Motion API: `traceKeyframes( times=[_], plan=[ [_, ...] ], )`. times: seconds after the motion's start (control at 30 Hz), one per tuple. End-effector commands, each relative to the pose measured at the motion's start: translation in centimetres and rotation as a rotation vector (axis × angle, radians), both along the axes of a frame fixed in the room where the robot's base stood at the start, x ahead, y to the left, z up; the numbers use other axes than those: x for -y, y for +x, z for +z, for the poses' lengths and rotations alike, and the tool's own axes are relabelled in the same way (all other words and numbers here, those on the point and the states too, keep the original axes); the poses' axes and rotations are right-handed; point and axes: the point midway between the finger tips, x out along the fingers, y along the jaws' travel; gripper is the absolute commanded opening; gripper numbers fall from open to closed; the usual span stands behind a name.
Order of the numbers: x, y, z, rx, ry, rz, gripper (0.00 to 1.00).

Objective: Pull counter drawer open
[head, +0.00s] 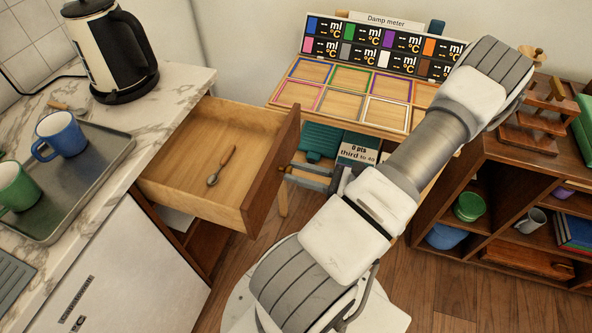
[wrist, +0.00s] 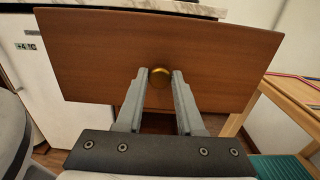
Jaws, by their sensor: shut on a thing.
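The counter drawer (head: 272,172) stands well out from under the marble counter, with its wooden inside showing. A spoon (head: 221,166) with a wooden handle lies in it. The drawer's brown front panel (wrist: 90,50) fills much of the wrist view, with a round brass knob (wrist: 160,78) at its middle. My gripper (wrist: 160,86) is shut on this knob, one finger on each side. In the head view my gripper (head: 291,172) is at the outer face of the drawer front; the knob is hidden there.
A kettle (head: 108,50) and a tray (head: 92,178) with a blue mug (head: 59,134) and green mug (head: 17,185) stand on the counter (head: 172,90). A wooden table (head: 285,101) with coloured frames and a brown shelf (head: 484,240) stand to the right.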

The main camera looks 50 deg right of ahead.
Motion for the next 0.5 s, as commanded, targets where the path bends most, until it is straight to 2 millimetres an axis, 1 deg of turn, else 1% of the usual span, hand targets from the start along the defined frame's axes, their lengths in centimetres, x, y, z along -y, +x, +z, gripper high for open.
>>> traceKeyframes(
  times=[0.07,0.1,0.23,0.27,0.5],
  plan=[
    [-0.09,-0.01,-0.08,-0.002,0.0,0.002,0.0],
    [-0.09,-0.01,-0.09,-0.002,0.0,0.002,0.39],
    [-0.07,0.01,-0.07,-0.001,0.001,0.001,0.62],
    [-0.07,0.01,-0.07,-0.001,0.001,0.001,0.65],
    [-0.03,0.01,-0.04,-0.001,0.001,0.0,0.65]
  ],
)
